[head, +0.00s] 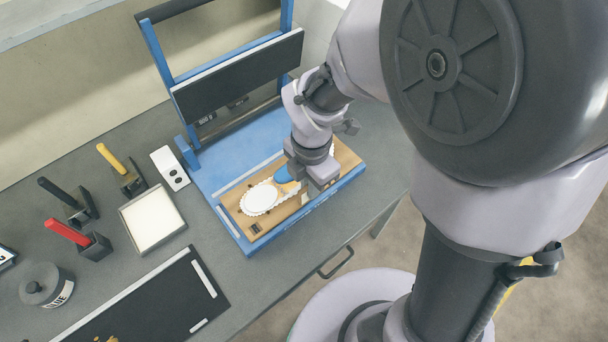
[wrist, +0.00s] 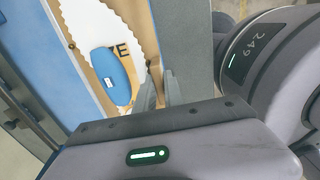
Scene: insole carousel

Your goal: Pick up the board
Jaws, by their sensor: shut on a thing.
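The wooden board (head: 347,158) lies in or just above the blue base of a stand; I cannot tell whether it touches. A white insole shape (head: 262,198) with a jagged edge and a blue pad (head: 284,175) are on it. My gripper (head: 306,196) is over the board's near long edge and shut on it. In the wrist view the tan board (wrist: 141,38), the blue pad (wrist: 111,76) and dark lettering show beside my gripper fingers (wrist: 164,88). The exact grip is partly hidden by my gripper.
The blue stand (head: 258,249) has a raised black panel (head: 240,78) behind the board. To the left are a white-topped tray (head: 152,219), a white switch box (head: 170,168), several coloured-handled tools, a glue pot (head: 47,285) and a black mat (head: 150,305).

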